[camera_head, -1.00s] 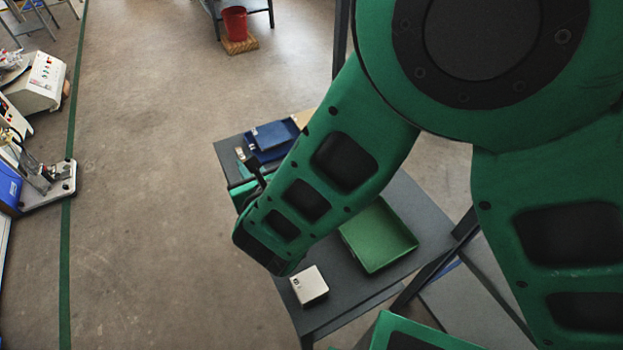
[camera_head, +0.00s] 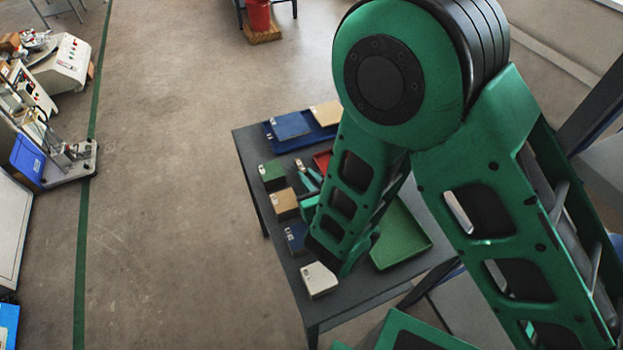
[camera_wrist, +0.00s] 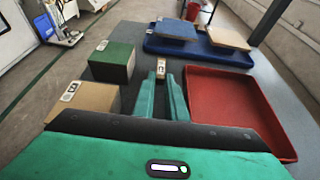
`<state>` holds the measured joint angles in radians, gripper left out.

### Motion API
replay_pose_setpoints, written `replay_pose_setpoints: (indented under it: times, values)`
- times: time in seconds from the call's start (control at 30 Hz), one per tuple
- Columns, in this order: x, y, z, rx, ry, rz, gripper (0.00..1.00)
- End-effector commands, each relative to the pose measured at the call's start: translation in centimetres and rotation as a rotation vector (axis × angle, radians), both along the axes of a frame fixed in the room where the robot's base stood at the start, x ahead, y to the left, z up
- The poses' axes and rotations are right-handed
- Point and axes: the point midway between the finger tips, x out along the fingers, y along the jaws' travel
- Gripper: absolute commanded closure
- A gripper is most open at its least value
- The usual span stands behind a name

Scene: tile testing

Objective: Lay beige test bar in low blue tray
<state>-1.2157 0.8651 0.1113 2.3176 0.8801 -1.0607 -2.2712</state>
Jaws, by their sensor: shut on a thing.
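The low blue tray (camera_head: 268,137) is at the far end of the dark table. It also shows at the back in the wrist view (camera_wrist: 190,48). A blue tile (camera_head: 291,125) and a beige tile (camera_head: 326,112) lie in it. My gripper (camera_wrist: 161,82) has its green fingers shut on a small beige bar (camera_wrist: 161,66) with a pale label, seen end-on. The bar is in front of the tray, apart from it in the picture. In the head view my arm hides part of my gripper (camera_head: 307,172). How high the bar is above the table I cannot tell.
A green block (camera_wrist: 112,61) and a beige block (camera_wrist: 84,99) stand left of my gripper. A red tray (camera_wrist: 232,104) is close on its right. A dark blue block (camera_head: 295,237), a white block (camera_head: 319,280) and a green tray (camera_head: 404,236) are nearer on the table.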

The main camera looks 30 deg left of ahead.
Motion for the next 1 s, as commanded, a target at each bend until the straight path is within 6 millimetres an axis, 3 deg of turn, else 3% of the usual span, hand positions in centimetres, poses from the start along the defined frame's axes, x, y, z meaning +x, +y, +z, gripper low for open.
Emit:
replay_pose_setpoints:
  times: [0.97,1.0]
  values:
    - [0.0,-0.2,-2.4,-0.005,0.008,-0.005,1.0]
    - [0.0,-0.3,-2.5,-0.005,0.009,-0.006,0.81]
